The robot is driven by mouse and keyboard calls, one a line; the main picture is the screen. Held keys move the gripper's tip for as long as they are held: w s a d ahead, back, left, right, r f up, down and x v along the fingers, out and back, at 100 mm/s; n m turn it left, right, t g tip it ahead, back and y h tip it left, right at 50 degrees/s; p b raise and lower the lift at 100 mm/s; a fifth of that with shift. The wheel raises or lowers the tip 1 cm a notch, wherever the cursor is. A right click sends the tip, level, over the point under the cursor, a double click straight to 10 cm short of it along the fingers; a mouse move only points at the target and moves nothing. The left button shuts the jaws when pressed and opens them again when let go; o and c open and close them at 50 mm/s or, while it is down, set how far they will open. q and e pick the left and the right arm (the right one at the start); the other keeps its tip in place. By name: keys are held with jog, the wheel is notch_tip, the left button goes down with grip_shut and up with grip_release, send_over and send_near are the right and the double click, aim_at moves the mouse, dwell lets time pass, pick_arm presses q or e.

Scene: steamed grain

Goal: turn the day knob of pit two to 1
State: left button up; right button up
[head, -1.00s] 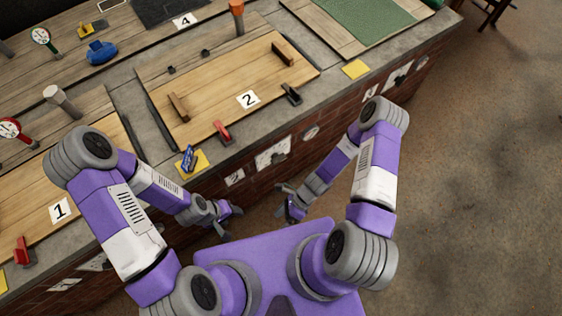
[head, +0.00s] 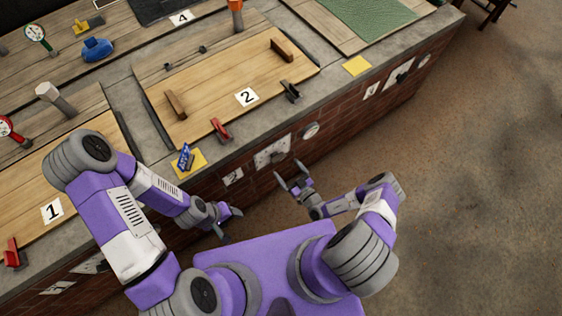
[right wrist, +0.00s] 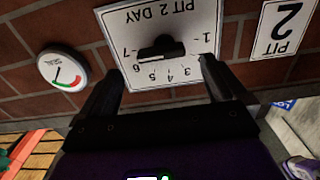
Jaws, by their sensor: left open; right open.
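The pit two day panel (head: 268,157) is a white plate on the brick front below lid 2. In the right wrist view the panel (right wrist: 205,18) appears upside down, reading "PIT 2 DAY". Its black day knob (right wrist: 160,52) is a bar lying roughly crosswise, between the 7 and the 1; which end points is unclear. My right gripper (head: 293,178) is open and faces the panel. In the right wrist view its fingers (right wrist: 155,85) stand apart either side of the knob, apparently short of it. My left gripper (head: 229,222) is open and empty, low in front of the wall.
A round dial gauge (right wrist: 63,72) and a "PIT 2" sign (right wrist: 280,28) flank the panel. Above are the wooden lid 2 (head: 215,85), a red clamp (head: 221,130), a black clamp (head: 291,91) and a blue object (head: 185,158) on a yellow card.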

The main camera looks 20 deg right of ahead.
aim_at(277, 157)
jog(key=x, duration=0.5)
jog(key=shift+w+a+b, duration=0.1)
jog(key=shift+w+b, duration=0.05)
jog(key=shift+b, duration=0.2)
jog(key=c, duration=1.1)
jog(key=shift+o, duration=0.2)
